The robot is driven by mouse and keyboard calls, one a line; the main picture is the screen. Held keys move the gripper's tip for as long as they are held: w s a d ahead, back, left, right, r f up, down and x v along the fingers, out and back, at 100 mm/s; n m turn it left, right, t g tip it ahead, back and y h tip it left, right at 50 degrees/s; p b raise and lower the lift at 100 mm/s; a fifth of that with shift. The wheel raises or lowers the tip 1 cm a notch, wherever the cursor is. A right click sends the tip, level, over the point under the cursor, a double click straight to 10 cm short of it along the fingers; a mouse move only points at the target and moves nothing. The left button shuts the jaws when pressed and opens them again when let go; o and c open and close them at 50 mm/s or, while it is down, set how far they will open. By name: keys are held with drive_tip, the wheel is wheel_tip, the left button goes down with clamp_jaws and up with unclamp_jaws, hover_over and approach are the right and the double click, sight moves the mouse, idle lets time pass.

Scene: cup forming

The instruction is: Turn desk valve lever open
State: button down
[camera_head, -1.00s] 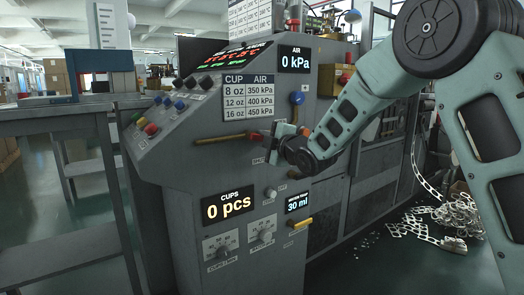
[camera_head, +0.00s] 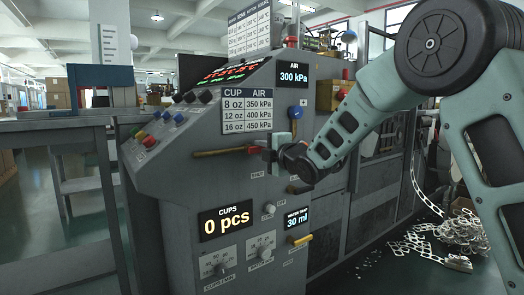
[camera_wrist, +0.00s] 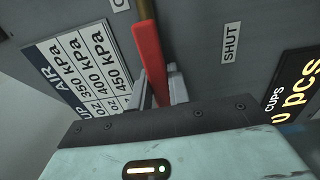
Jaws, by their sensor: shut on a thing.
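The red valve lever (camera_wrist: 148,55) continues a brass-coloured pipe (camera_wrist: 146,8) in the wrist view, roughly in line with it. In the head view the pipe (camera_head: 218,152) runs nearly level across the front of the grey desk, and the red lever (camera_head: 254,149) is at its right end. My gripper (camera_wrist: 160,88) is shut on the lower part of the lever, one finger on each side. In the head view my gripper (camera_head: 270,150) covers the lever's end. A SHUT label (camera_wrist: 231,42) is right of the lever in the wrist view; another label is cut off at the top.
The AIR display (camera_head: 293,76) reads 300 kPa, above a blue knob (camera_head: 296,112). The CUPS display (camera_head: 226,220) reads 0 pcs. A yellow handle (camera_head: 301,240) sticks out below right. White scrap (camera_head: 461,232) lies on the floor at the right.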

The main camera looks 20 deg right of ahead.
drive_tip(key=c, duration=1.3)
unclamp_jaws()
drive_tip(key=p+v, duration=0.2)
drive_tip(key=v, duration=1.5)
drive_tip(key=shift+s, duration=0.2)
